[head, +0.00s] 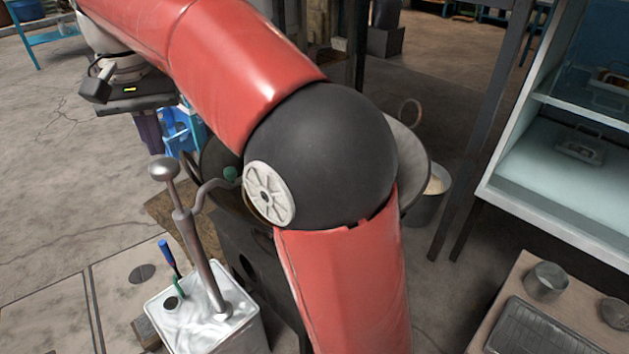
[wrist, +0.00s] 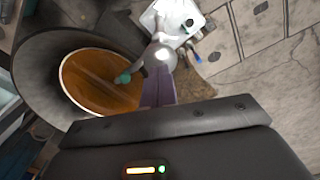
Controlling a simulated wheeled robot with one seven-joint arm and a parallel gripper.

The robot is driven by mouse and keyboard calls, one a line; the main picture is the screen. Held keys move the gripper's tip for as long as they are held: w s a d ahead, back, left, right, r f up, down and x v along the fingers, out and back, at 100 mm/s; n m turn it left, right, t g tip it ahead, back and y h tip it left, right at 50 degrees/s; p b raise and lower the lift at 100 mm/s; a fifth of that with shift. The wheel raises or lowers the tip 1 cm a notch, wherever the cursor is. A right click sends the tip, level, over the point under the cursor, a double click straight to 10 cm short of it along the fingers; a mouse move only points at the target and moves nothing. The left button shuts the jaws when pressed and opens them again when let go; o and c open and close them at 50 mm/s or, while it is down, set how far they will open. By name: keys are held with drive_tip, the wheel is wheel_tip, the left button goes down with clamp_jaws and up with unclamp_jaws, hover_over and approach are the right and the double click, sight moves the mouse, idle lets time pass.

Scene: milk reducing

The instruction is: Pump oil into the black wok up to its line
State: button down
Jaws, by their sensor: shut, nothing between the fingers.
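The black wok is mostly hidden behind my arm in the head view; its rim (head: 192,165) shows in part. In the wrist view the dark wok (wrist: 38,75) holds a pool of brown-orange oil (wrist: 95,85). I cannot make out its line. The metal oil pump (head: 192,235) stands upright in a white can (head: 215,330), its round knob (head: 163,168) on top. Its curved spout with a green tip (wrist: 123,78) reaches over the wok. My gripper (head: 150,146) is shut and empty, fingers down by the knob; whether they touch it I cannot tell.
Open floor (head: 60,190) lies to the left.

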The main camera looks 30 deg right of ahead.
sight(170, 182)
idle(0.4)
drive_tip(key=shift+f+b, duration=2.95)
drive_tip(key=shift+f, duration=1.5)
wheel_tip(170, 182, up, 6)
drive_tip(key=p, duration=0.6)
drive_tip(key=shift+r, duration=1.45)
drive_tip(key=shift+f+b, duration=3.1)
drive_tip(key=shift+f, duration=1.45)
wheel_tip(170, 182, up, 6)
drive_tip(key=p, duration=0.6)
drive_tip(key=shift+r, duration=1.55)
